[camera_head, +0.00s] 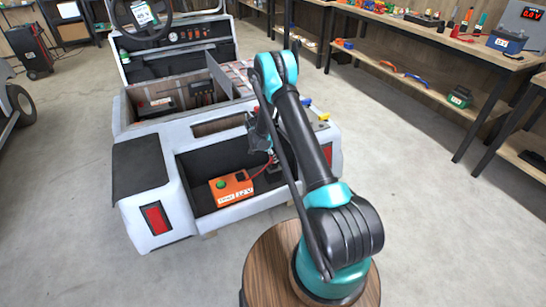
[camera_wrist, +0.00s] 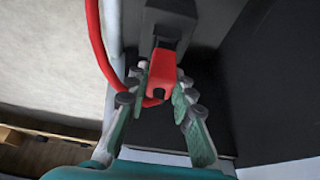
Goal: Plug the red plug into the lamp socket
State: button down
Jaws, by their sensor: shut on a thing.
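The red plug (camera_wrist: 162,72) is between the two fingers of my gripper (camera_wrist: 160,88) in the wrist view, and the gripper is shut on it. Its dark front end points at a dark grey block (camera_wrist: 175,18), which may be the lamp socket. I cannot tell whether the plug touches or enters it. A red cable (camera_wrist: 96,45) loops from the plug along the left. In the head view my gripper (camera_head: 272,160) is low in the cart's open rear bay, partly hidden by my arm. The red cable there runs to the orange 12 V box (camera_head: 231,189).
The white cart (camera_head: 150,193) has bay walls close around my gripper, and the orange box stands to its left. An upper compartment with a raised lid (camera_head: 222,77) lies behind. Workbenches (camera_head: 440,42) with tools line the right. The floor between is clear.

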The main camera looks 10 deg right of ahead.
jog(key=shift+f, duration=0.7)
jog(key=c, duration=1.2)
grip_release()
jog(key=v, duration=1.2)
jog(key=shift+d+r, duration=0.1)
jog(key=shift+r, duration=0.05)
